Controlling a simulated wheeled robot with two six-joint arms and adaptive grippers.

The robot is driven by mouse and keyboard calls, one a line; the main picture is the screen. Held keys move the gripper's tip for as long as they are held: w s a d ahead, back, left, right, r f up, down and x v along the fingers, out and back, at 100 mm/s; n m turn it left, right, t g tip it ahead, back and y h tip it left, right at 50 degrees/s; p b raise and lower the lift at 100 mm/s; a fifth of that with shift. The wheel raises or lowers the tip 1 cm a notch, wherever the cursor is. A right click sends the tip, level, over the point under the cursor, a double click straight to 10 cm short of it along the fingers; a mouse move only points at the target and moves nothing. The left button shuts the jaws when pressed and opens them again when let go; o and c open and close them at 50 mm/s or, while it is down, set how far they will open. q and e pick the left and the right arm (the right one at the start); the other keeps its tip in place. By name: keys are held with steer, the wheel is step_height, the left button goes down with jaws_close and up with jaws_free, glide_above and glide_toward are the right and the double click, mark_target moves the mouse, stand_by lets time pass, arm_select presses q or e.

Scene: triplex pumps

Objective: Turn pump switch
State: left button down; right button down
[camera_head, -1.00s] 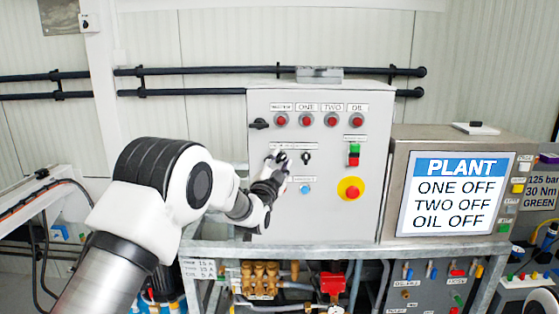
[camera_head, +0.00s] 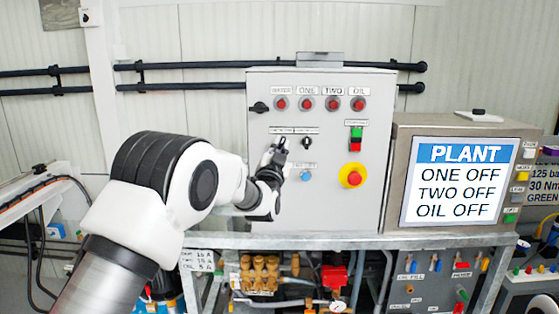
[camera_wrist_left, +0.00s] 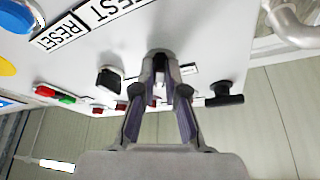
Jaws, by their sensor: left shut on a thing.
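The grey control panel (camera_head: 375,100) stands upright in front of me. My left gripper (camera_head: 279,146) is at the panel's face, shut on the left one of two small black rotary switches. In the left wrist view the fingers (camera_wrist_left: 160,85) close around this switch, and the fingertips hide most of it. The other black switch (camera_head: 306,142) is just to its right, untouched; it also shows in the left wrist view (camera_wrist_left: 109,79). The plant screen (camera_head: 460,183) reads ONE OFF, TWO OFF, OIL OFF. My right gripper is not in view.
Above is a row of red lamps (camera_head: 306,103) and a black side handle (camera_head: 259,107). Near the gripper are a blue button (camera_head: 306,176), a yellow-red emergency stop (camera_head: 353,176) and a green-red button pair (camera_head: 356,138). Pipework with brass parts (camera_head: 259,271) lies below the panel.

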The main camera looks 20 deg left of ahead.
arm_select(q)
steer(key=n+g+y+b, duration=0.1)
steer(key=n+y+b, duration=0.1)
steer(key=n, duration=0.4)
steer(key=n+g+y+b, duration=0.1)
steer(key=n+y+b, duration=0.1)
steer(key=n+y, duration=0.2)
steer(key=n+g+y+b, duration=0.2)
steer(key=n+y, duration=0.1)
steer(key=n, duration=0.7)
steer(key=shift+w+d+r, duration=0.1)
steer(key=shift+d, duration=0.25)
steer(key=shift+n, duration=0.3)
steer(key=c, duration=1.2)
jaws_free()
